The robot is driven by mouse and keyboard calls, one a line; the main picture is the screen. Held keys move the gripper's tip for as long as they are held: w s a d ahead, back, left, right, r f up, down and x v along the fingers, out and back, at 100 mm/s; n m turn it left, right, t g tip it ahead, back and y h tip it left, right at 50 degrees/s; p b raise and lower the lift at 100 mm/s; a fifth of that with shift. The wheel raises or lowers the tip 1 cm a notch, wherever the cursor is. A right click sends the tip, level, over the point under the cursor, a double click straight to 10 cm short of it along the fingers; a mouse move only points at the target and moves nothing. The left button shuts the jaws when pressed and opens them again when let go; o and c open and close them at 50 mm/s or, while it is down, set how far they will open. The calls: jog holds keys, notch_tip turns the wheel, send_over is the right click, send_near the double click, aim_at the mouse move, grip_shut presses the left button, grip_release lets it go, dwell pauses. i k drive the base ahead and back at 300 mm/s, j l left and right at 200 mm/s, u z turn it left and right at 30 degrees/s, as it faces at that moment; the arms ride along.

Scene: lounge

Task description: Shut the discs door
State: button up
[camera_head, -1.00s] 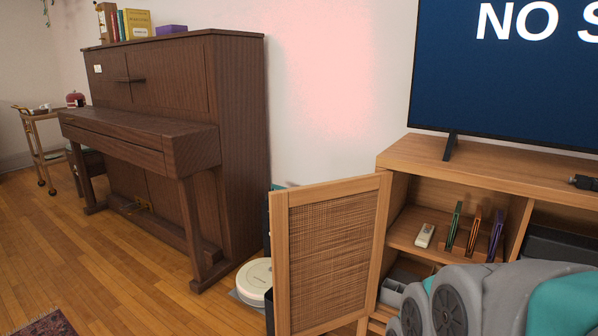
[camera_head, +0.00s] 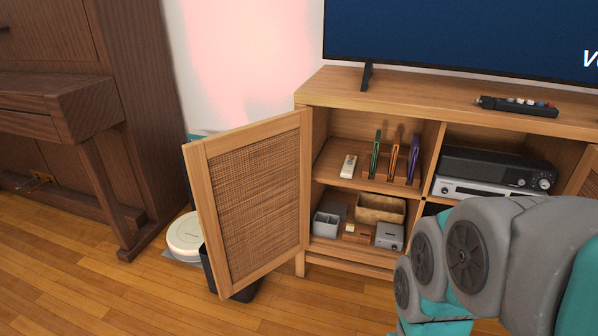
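The discs door (camera_head: 254,198) is a wooden frame with a woven rattan panel. It stands wide open, swung out to the left of the media cabinet (camera_head: 420,101) and hinged at the cabinet's left side. Small boxes (camera_head: 389,236) and trays stand on the lower shelf. My arm reaches in at the lower right, in front of the cabinet, apart from the door. My gripper cannot be made out.
A TV (camera_head: 450,38) and a black remote (camera_head: 517,106) are on the cabinet top. A dark bin (camera_head: 212,270) and a white robot vacuum (camera_head: 185,236) are on the floor behind the door. A piano (camera_head: 85,110) stands at left. Wooden floor before the door is clear.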

aim_at(250, 184)
jog(key=i+j+z, duration=0.15)
jog(key=j+z, duration=0.8)
jog(key=j, duration=0.15)
jog(key=j+z, duration=0.5)
jog(key=k+j, duration=0.1)
jog(key=j, duration=0.95)
jog(key=k+j+z, duration=0.1)
jog(key=j, duration=0.4)
jog(key=k+j, duration=0.15)
jog(key=j, duration=0.4)
